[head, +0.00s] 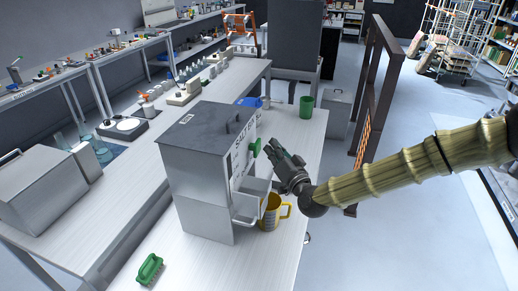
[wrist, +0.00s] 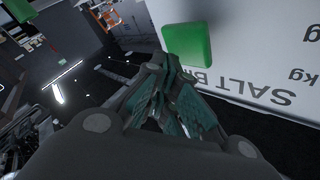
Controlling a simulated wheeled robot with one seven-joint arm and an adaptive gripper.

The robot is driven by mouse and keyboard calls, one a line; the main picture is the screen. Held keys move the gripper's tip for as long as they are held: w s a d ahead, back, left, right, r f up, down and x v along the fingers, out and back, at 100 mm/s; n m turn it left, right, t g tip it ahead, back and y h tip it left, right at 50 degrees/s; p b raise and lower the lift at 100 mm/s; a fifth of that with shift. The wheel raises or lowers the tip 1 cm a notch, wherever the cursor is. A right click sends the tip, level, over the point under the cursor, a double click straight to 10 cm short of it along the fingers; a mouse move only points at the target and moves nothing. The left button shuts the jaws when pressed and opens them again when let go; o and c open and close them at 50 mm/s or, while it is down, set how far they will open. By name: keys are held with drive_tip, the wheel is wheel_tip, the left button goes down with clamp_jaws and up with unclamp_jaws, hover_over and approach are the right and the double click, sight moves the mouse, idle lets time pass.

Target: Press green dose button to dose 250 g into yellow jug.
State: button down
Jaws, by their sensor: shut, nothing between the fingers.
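The salt hopper (head: 200,165) is a grey metal box with a dark lid, standing on the bench. Its green dose button (head: 256,147) sticks out from the lettered front face. The button is large in the wrist view (wrist: 187,44), on the white panel above the upside-down "SALT" lettering. The yellow jug (head: 272,212) stands upright on the bench at the hopper's front, by the outlet, partly hidden by it. My gripper (head: 272,150) is shut and empty, just right of the button. In the wrist view its fingertips (wrist: 168,68) lie just below the button; I cannot tell whether they touch.
A green cup (head: 306,107) stands further back on the bench (head: 180,265). A green-handled brush (head: 149,268) lies at the front. A metal box (head: 45,190) is at the left. A brown frame (head: 375,90) stands on the floor behind my arm.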

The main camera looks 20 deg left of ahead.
drive_tip(key=shift+a, duration=0.1)
idle(0.3)
drive_tip(key=shift+a+b, duration=0.35)
drive_tip(key=shift+a+b, duration=0.3)
drive_tip(key=shift+a, duration=0.6)
idle(1.4)
drive_tip(key=shift+d, duration=0.1)
idle(0.4)
drive_tip(key=shift+d, duration=1.25)
drive_tip(key=shift+b, duration=0.3)
drive_tip(key=d+b, duration=0.1)
drive_tip(key=d, duration=0.4)
idle(1.5)
